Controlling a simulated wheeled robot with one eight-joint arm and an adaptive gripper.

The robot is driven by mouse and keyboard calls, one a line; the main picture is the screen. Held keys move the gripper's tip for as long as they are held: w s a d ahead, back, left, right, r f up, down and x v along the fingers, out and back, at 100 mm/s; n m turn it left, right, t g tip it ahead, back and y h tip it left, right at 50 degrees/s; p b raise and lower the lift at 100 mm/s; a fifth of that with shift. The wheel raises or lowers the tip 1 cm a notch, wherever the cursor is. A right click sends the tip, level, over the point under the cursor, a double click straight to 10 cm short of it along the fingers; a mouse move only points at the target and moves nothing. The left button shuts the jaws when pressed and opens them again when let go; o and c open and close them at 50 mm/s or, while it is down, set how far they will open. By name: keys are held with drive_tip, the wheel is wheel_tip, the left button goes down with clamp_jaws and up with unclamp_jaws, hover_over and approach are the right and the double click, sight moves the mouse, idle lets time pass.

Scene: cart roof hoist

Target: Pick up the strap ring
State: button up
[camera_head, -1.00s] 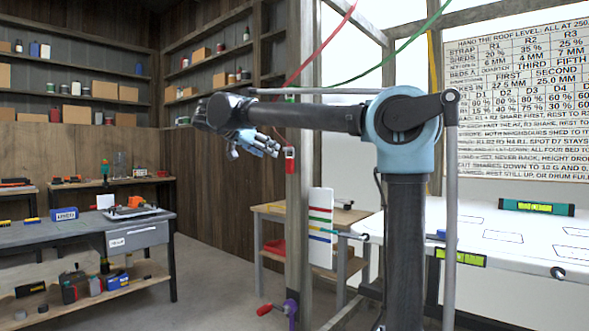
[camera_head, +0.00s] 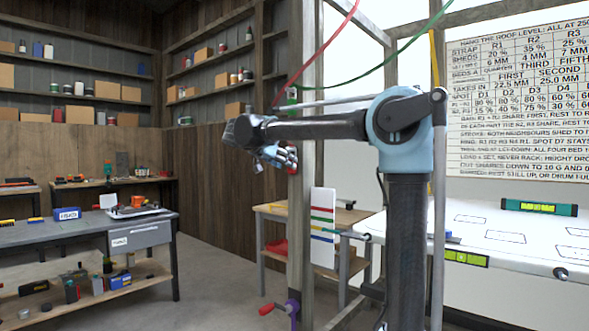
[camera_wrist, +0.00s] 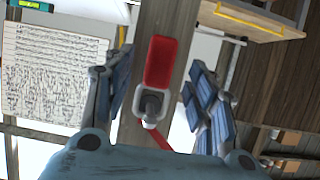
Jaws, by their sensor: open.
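The strap ring (camera_wrist: 138,101) is a pale grey loop around a dark peg on the wooden post. A red block (camera_wrist: 158,62) adjoins it, and a red strap shows on its other side in the wrist view. My gripper (camera_wrist: 158,72) is open, with one blue-grey finger on each side of the post and the ring between them in the picture. I see no finger touching the ring. In the head view my gripper (camera_head: 280,158) is at the post and hides the ring.
The wooden post (camera_head: 299,222) stands upright, with a red-handled crank (camera_head: 285,308) low on it. The white roof panel (camera_head: 500,228) lies farther right. A grey workbench (camera_head: 80,235) is at left.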

drive_tip(key=x, duration=0.2)
drive_tip(key=shift+w+d+f, duration=0.15)
drive_tip(key=shift+w+d, duration=0.1)
drive_tip(key=c, duration=1.2)
drive_tip(key=shift+o, duration=0.2)
